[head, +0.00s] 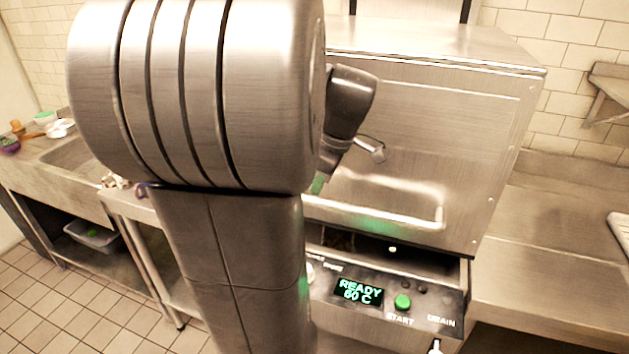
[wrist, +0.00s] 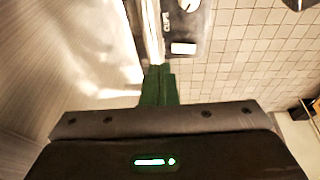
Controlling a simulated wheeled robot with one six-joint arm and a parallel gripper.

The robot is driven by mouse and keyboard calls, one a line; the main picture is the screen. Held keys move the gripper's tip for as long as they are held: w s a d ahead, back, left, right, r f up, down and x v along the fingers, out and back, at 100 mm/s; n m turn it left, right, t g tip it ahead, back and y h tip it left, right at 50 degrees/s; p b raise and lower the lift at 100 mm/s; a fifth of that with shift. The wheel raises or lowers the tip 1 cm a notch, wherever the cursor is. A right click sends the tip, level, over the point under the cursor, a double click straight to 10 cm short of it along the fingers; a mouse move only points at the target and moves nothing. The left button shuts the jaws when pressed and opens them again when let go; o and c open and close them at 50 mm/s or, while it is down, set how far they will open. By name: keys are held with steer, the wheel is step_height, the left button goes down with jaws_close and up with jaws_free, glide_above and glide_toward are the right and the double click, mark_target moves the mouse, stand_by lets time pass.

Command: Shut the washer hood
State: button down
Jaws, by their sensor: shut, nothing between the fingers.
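The washer hood (head: 440,130) is a large brushed-metal box with a bar handle (head: 390,217) along its lower front. A dark gap shows between the hood's lower edge and the machine body, so the hood stands a little raised. My gripper (head: 318,184) is mostly hidden behind my arm in the head view, close to the left end of the handle. In the wrist view my gripper's green fingers (wrist: 158,84) are together and empty, beside a bright metal edge. Whether they touch the hood or handle I cannot tell.
The control panel (head: 400,301) below the hood shows "READY 60 C" and a green start button (head: 403,302). A metal counter (head: 550,265) lies to the right. A sink (head: 75,157) and counter with small items stand at the left. My arm blocks the centre-left.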

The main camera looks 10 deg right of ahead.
steer(key=shift+w+d+f, duration=0.1)
steer(key=shift+w+f, duration=0.05)
steer(key=shift+f, duration=0.75)
